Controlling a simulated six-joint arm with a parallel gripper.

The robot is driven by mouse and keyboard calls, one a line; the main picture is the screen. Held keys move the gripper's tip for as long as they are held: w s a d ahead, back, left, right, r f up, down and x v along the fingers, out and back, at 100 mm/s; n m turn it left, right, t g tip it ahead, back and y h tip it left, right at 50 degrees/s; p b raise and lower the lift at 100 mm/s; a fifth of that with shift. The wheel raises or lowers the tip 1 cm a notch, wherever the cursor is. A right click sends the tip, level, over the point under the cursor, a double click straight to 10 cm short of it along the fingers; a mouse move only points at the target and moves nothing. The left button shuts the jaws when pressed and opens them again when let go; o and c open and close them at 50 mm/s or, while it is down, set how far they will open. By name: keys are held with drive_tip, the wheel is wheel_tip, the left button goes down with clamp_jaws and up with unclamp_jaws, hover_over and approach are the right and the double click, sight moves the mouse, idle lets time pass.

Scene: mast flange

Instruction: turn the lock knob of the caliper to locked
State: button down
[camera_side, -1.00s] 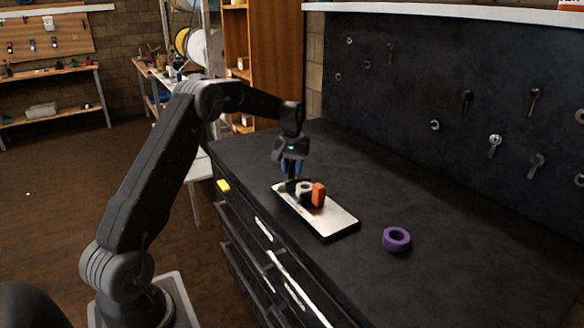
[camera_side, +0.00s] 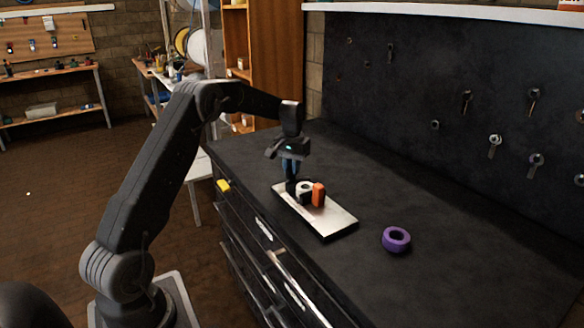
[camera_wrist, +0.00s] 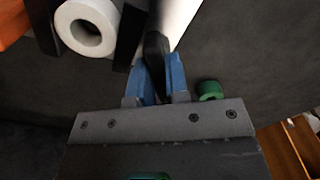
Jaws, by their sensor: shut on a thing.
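The caliper assembly stands on a pale metal plate (camera_side: 334,217) on the dark bench. It shows a white ring (camera_side: 304,187) beside an upright orange block (camera_side: 318,195). My gripper (camera_side: 291,176) points down at the plate's far left end. In the wrist view its blue fingers (camera_wrist: 157,64) are shut on a narrow dark part (camera_wrist: 154,46), which looks like the lock knob. The white ring (camera_wrist: 87,28) shows to its left there, between dark uprights. The knob's lower end and any lock marking are hidden or too small to tell.
A purple ring (camera_side: 396,239) lies on the bench right of the plate. A small yellow piece (camera_side: 223,185) is at the bench's left edge. A green round thing (camera_wrist: 209,90) shows right of my fingers in the wrist view. The bench's right side is clear.

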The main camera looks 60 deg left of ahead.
drive_tip(key=m, duration=0.8)
drive_tip(key=shift+r, duration=0.1)
drive_tip(key=m, duration=0.3)
drive_tip(key=shift+m, duration=2.2)
drive_tip(key=c, duration=1.1)
unclamp_jaws()
wheel_tip(320, 180, up, 14)
drive_tip(key=shift+f, duration=0.1)
